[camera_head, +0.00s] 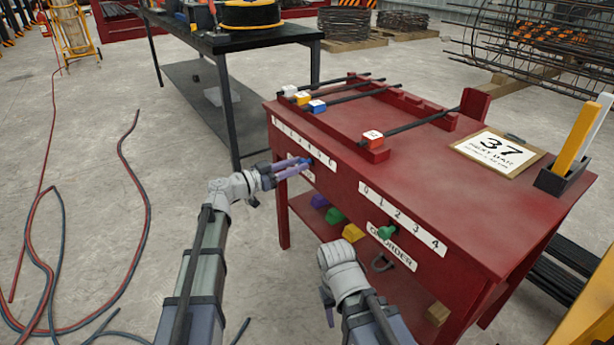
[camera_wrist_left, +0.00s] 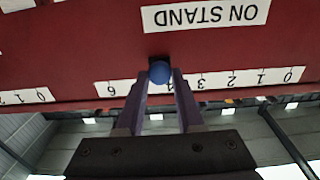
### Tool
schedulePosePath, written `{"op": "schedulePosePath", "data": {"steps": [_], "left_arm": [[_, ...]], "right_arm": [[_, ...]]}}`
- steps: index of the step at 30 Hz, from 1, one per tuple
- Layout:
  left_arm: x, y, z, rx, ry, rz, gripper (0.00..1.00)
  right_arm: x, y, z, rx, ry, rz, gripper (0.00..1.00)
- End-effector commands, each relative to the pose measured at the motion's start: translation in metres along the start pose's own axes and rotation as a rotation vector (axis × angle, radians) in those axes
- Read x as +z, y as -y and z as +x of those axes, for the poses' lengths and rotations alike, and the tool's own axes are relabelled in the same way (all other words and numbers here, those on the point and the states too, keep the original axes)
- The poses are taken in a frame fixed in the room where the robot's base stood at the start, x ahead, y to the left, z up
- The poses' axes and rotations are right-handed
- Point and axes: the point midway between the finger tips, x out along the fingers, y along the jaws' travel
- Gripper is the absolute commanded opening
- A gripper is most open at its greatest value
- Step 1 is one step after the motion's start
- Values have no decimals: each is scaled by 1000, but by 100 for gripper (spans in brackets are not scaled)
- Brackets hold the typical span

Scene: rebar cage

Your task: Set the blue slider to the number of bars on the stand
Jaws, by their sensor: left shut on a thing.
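My left gripper (camera_head: 303,162) is shut on the blue slider knob (camera_wrist_left: 159,72) at the front of the red bench. In the left wrist view, upside down, the knob sits on a number strip (camera_wrist_left: 247,80) between the readable 3 and 6. The fingers hide the numbers around it. A label (camera_wrist_left: 206,15) reads "ON STAND".
A green knob (camera_head: 387,232) sits on a second number strip (camera_head: 403,219), above an "ON ORDER" label. Coloured blocks (camera_head: 353,233) lie underneath. Hoses (camera_head: 120,150) cross the floor at left.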

Motion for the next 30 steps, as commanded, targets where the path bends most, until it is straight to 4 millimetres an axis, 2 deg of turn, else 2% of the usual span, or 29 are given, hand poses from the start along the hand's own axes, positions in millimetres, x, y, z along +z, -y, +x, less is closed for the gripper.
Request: {"op": "schedulePosePath", "data": {"steps": [1, 2, 11, 12, 18, 19, 26, 30], "left_arm": [[0, 14, 1, -3, 0, 0, 0], [0, 16, 1, -2, 0, 0, 0], [0, 15, 0, 0, 0, 0, 0], [0, 14, 0, 0, 0, 0, 40], [0, 14, 0, 0, 0, 0, 63], [0, 14, 0, 0, 0, 0, 66], [0, 14, 0, 0, 0, 0, 66], [0, 14, -11, -1, 0, 0, 66]], "right_arm": [[0, 0, 0, 0, 0, 0, 49], [0, 0, 0, 0, 0, 0, 49], [0, 0, 0, 0, 0, 0, 49], [0, 0, 0, 0, 0, 0, 49], [0, 0, 0, 0, 0, 0, 49], [0, 0, 0, 0, 0, 0, 49], [0, 0, 0, 0, 0, 0, 49], [0, 0, 0, 0, 0, 0, 49]]}}
